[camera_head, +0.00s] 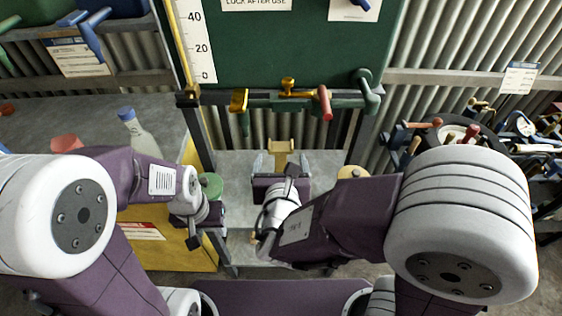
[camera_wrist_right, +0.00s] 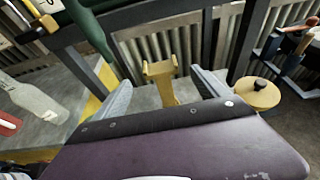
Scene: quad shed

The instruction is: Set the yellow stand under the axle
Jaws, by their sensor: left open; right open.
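The yellow stand (camera_head: 281,146) has a flat, notched top on a narrow post. It also shows in the right wrist view (camera_wrist_right: 160,72), upright in front of the purple palm. My right gripper (camera_head: 281,163) is open, with one grey finger to each side of the stand; I cannot tell whether either finger touches it. The stand's lower part is hidden behind the gripper. My left gripper (camera_head: 209,208) is further left, beside a green round thing (camera_head: 211,183); its fingers are mostly hidden. I cannot pick out an axle with certainty.
A dark rail (camera_head: 270,99) with hanging tools crosses below a green board (camera_head: 290,50). A bottle (camera_head: 138,132) stands on the left bench. A yellow round-topped can (camera_wrist_right: 257,94) is right of the right gripper. Crowded tools and a tyre (camera_head: 440,135) stand at the right.

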